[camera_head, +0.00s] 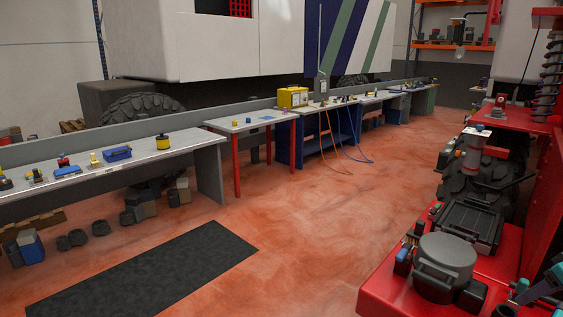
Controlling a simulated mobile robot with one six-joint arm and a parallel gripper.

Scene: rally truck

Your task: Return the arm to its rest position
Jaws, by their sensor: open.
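I cannot make out my gripper in the head view. No object is seen held. At the bottom right corner, dark and teal parts (546,287) are cut off by the frame edge. I cannot tell what they are.
A long grey bench (208,150) with small parts runs along the left. A small red-legged table (237,165) and a blue bench (288,145) stand beyond. A red chassis (385,288) with a grey canister (447,252) fills the right. A dark mat (150,272) lies on open orange floor (310,225).

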